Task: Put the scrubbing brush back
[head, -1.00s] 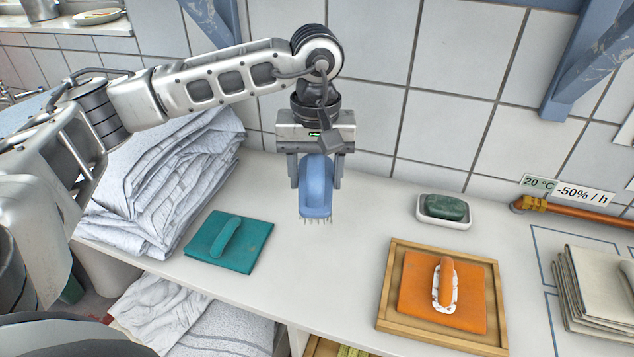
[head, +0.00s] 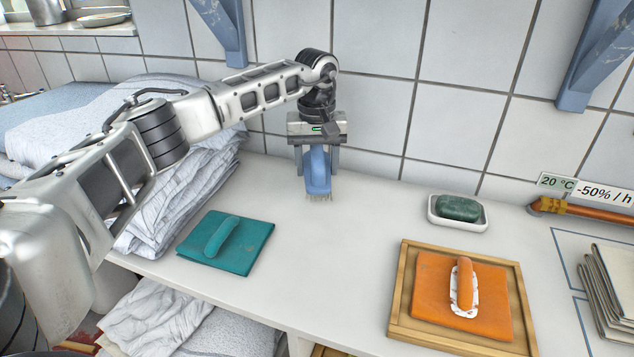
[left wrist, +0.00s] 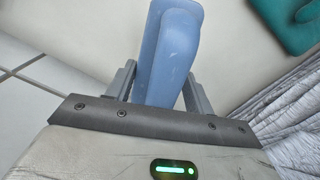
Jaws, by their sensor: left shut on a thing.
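The blue scrubbing brush (head: 318,172) is held in my left gripper (head: 317,160) with its bristles pointing down, close to the white counter (head: 330,245). I cannot tell whether the bristles touch the counter. In the left wrist view the brush's blue body (left wrist: 168,50) stands between the two fingers of the left gripper (left wrist: 157,85). A teal cloth (head: 245,255) with a teal handle-shaped piece (head: 222,237) on it lies to the left and nearer. An orange cloth (head: 432,290) with an orange-handled white brush (head: 465,287) on it lies in a wooden tray (head: 397,310) at the right. My right gripper is out of view.
A green soap bar (head: 458,208) sits in a white dish (head: 435,219) near the wall. Folded beige cloths (head: 612,280) lie at the far right. Piled white linen (head: 190,190) is at the left. The middle of the counter is clear.

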